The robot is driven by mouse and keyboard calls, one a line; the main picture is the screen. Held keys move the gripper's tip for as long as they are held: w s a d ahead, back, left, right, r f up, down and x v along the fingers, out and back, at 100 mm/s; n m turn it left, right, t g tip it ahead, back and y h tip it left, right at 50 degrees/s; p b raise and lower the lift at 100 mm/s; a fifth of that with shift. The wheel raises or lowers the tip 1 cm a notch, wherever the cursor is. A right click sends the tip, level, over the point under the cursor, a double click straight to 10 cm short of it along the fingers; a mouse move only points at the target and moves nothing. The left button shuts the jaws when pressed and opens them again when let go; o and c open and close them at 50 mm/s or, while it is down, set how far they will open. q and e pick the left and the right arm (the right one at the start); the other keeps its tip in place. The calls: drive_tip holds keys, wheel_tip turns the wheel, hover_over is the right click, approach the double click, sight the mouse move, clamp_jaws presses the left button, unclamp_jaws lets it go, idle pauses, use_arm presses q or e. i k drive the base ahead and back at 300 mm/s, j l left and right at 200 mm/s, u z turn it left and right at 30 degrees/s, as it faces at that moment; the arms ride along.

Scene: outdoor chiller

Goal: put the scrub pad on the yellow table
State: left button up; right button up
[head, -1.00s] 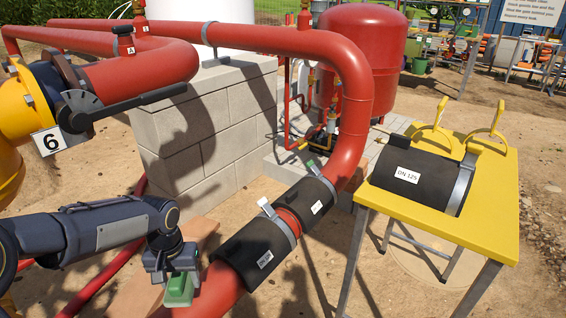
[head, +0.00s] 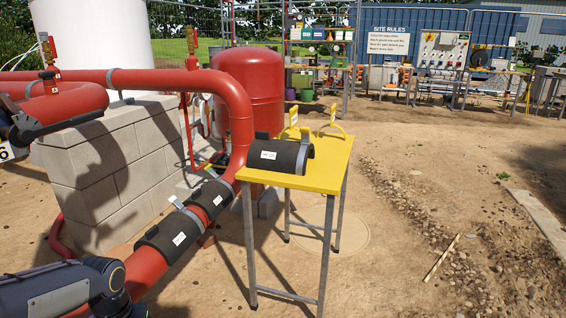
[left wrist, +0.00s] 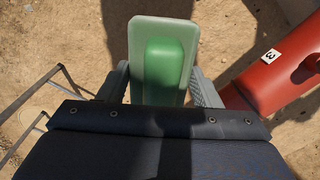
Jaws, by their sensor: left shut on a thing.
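The scrub pad (left wrist: 168,60), a green block with a paler rim, shows in the left wrist view. My left gripper (left wrist: 165,90) is shut on it, with a grey finger on either side, and holds it above sandy ground. In the head view my left arm enters at the bottom left; its gripper and the pad are out of that picture. The yellow table (head: 326,172) stands right of centre in the head view, clear of my left arm. My right gripper is in neither view.
A black half-shell labelled DN 125 (head: 277,156) lies on the table's left part, with yellow rings (head: 333,119) behind it. A red pipe (head: 146,268) with black sleeves (head: 170,236) runs left of the table. Bare tabletop shows at the front and right.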

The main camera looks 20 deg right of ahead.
sight(330, 164)
drive_tip(key=i+l+z, duration=0.1)
drive_tip(key=z, duration=0.3)
drive_tip(key=i+l+z, duration=0.1)
drive_tip(key=z, duration=0.3)
drive_tip(key=i+l+z, duration=0.1)
drive_tip(key=z, duration=0.25)
drive_tip(key=i+z, duration=0.1)
drive_tip(key=z, duration=0.3)
